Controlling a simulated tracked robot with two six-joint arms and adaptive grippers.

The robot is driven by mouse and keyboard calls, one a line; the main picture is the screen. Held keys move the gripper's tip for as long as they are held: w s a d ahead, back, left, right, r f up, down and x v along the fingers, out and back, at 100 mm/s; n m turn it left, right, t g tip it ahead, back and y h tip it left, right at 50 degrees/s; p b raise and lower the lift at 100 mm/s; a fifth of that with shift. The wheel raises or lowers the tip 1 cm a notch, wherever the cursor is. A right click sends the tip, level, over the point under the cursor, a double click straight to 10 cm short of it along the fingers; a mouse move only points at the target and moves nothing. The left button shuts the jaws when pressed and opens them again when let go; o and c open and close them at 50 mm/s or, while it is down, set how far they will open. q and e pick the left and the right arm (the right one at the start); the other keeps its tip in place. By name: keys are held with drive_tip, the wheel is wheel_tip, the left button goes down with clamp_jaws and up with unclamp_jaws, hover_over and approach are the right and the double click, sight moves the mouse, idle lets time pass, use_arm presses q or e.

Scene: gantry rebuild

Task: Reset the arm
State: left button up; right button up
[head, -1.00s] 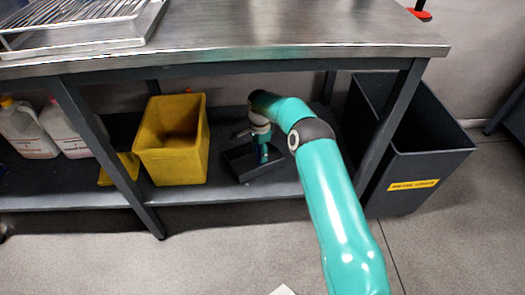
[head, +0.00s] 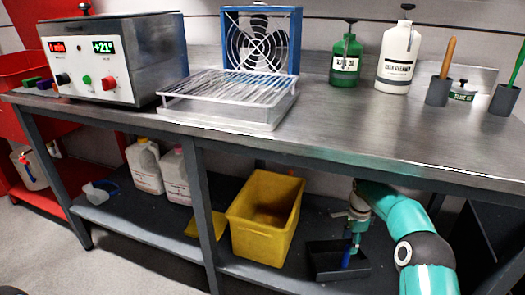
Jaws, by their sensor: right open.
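My right arm, teal with a dark joint, comes in from the lower right of the head view and reaches under the bench to the lower shelf. Its gripper (head: 353,240) points down over a small dark tray (head: 325,262) on that shelf. The gripper is open. A blue item (head: 346,258) shows at the tray, just below the fingers; I cannot tell whether it touches them. My left gripper is not in view.
A yellow bin (head: 262,238) stands left of the tray, with white jugs (head: 145,167) farther left. The steel bench top (head: 330,130) above carries a wire rack (head: 230,90), a fan (head: 262,40), a control box (head: 115,58) and bottles. A bench leg (head: 202,205) stands left of the bin.

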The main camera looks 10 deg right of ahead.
drive_tip(key=s+a+f+n, duration=0.1)
drive_tip(key=a+f, duration=0.2)
drive_tip(key=s+a+f+n+y, duration=0.1)
drive_tip(key=a+f+n, duration=0.1)
drive_tip(key=a+f, duration=0.1)
drive_tip(key=a+f+n, duration=0.2)
drive_tip(key=a+f, duration=0.1)
drive_tip(key=shift+s+y, duration=0.3)
drive_tip(key=shift+s, duration=0.1)
drive_tip(key=s+a+f+n+y, duration=0.1)
drive_tip(key=s+a+f+n, duration=0.35)
drive_tip(key=s+a, duration=0.35)
drive_tip(key=s+a+f+n+y, duration=0.1)
drive_tip(key=s+a+f+n, duration=0.35)
drive_tip(key=s+a, duration=0.35)
drive_tip(key=s+a+n, duration=0.2)
drive_tip(key=s+n, duration=0.1)
drive_tip(key=s, duration=0.9)
wheel_tip(320, 180, up, 34)
drive_tip(key=p, duration=3.3)
drive_tip(key=shift+n, duration=0.3)
drive_tip(key=shift+s+a, duration=0.1)
